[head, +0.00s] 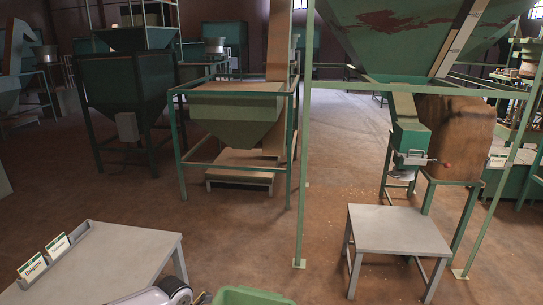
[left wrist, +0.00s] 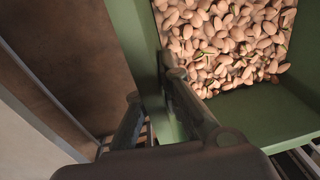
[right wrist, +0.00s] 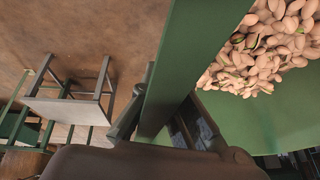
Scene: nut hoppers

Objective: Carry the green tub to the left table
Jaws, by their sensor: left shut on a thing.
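The green tub (head: 250,297) shows only as a rim at the bottom edge of the head view. In the left wrist view the tub (left wrist: 115,45) holds many pale nuts (left wrist: 225,40). My left gripper (left wrist: 150,85) is shut on one tub wall, one finger outside and one inside. In the right wrist view my right gripper (right wrist: 165,100) has a finger on each side of another stretch of tub wall (right wrist: 195,50); whether it is clamped is unclear. The left table (head: 125,255), a grey top, stands at lower left in the head view, left of the tub.
The left table bears a rack with two label cards (head: 45,257) on its left side. A smaller grey table (head: 397,232) stands at right under a green hopper spout (head: 410,140). A green frame post (head: 303,180) rises between the tables. Brown floor between them is open.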

